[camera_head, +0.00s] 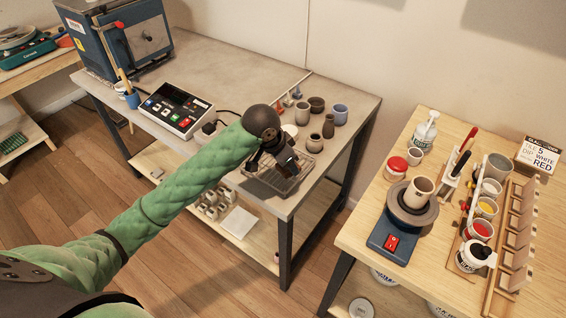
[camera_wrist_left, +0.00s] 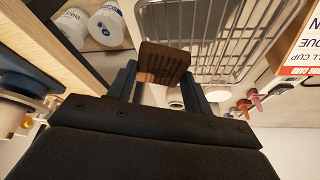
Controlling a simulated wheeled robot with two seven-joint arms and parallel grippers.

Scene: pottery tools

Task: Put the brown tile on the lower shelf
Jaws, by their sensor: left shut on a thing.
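The brown tile (camera_wrist_left: 163,62) shows in the left wrist view, dark and flat, held between the fingers of my left gripper (camera_wrist_left: 160,82). In the head view my left gripper (camera_head: 281,160) is over the front edge of the grey-topped table, at the wire rack (camera_head: 270,184); the tile is hard to make out there. In the wrist view the rack (camera_wrist_left: 225,35) lies just beyond the tile; I cannot tell whether they touch. The wooden lower shelf (camera_head: 262,243) is under the grey table, below the gripper. My right gripper is not in view.
Several small pots (camera_head: 317,104) stand behind the gripper on the grey table (camera_head: 225,65). The lower shelf holds small blocks (camera_head: 210,206) and a white slab (camera_head: 238,222), with bare wood to their right. Dark table legs (camera_head: 285,254) flank it. A second table (camera_head: 350,237) with glazes stands right.

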